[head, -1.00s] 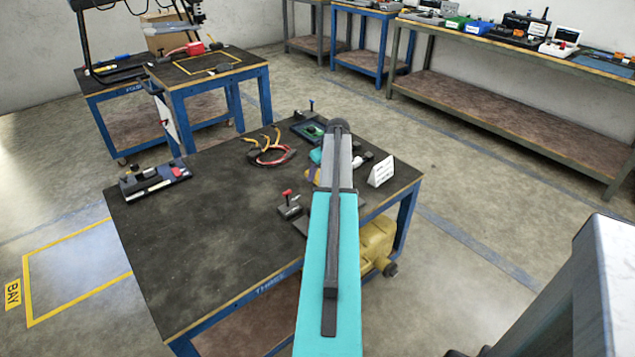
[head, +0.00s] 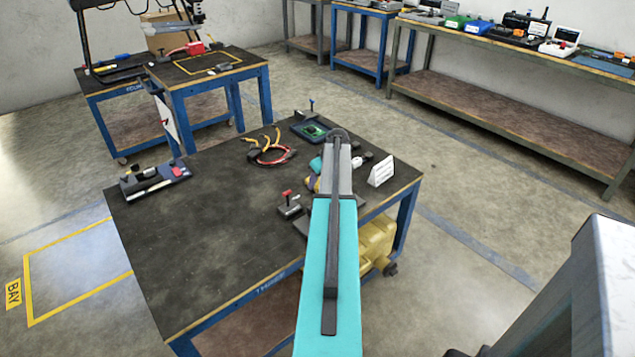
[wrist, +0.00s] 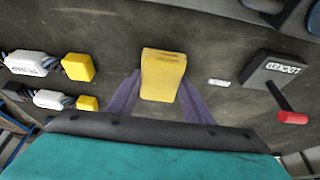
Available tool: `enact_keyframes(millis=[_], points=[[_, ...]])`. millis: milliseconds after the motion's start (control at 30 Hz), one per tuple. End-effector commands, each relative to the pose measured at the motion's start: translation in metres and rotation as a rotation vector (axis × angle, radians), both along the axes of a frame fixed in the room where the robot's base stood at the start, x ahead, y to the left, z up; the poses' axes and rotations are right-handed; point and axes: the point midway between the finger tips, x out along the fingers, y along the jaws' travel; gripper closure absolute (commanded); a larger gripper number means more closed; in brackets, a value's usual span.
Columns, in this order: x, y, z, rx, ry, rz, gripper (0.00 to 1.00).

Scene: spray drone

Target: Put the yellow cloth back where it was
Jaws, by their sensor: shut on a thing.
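The yellow cloth (wrist: 163,75) looks like a small folded yellow pad in the wrist view. My gripper (wrist: 163,92) has its two purple fingers on either side of it and is shut on it. The dark tabletop lies behind it; I cannot tell whether the cloth touches it. In the head view my arm hides most of the gripper. Only a small yellow and purple patch of the gripper and cloth (head: 312,184) shows left of the arm, over the right part of the near table.
On the near table (head: 200,250) are a red-handled block (head: 289,204), a red cable with yellow ends (head: 270,150), a green board (head: 312,130), a white card (head: 381,171) and a tool tray (head: 155,178). White connectors with yellow plugs (wrist: 75,67) lie left in the wrist view. The table's front left is clear.

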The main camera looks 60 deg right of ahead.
Motion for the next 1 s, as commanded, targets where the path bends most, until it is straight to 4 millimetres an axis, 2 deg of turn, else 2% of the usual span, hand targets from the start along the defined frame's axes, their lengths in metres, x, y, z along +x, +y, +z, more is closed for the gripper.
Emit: enact_keyframes(millis=[767, 800, 867, 1000], points=[[-0.001, 0.001, -0.017, 0.005, 0.006, 0.001, 0.75], [-0.001, 0.002, -0.018, 0.005, 0.007, 0.001, 0.47], [-0.001, 0.002, -0.018, 0.005, 0.008, 0.002, 0.37], [0.000, 0.004, -0.019, 0.009, 0.009, 0.004, 0.35]])
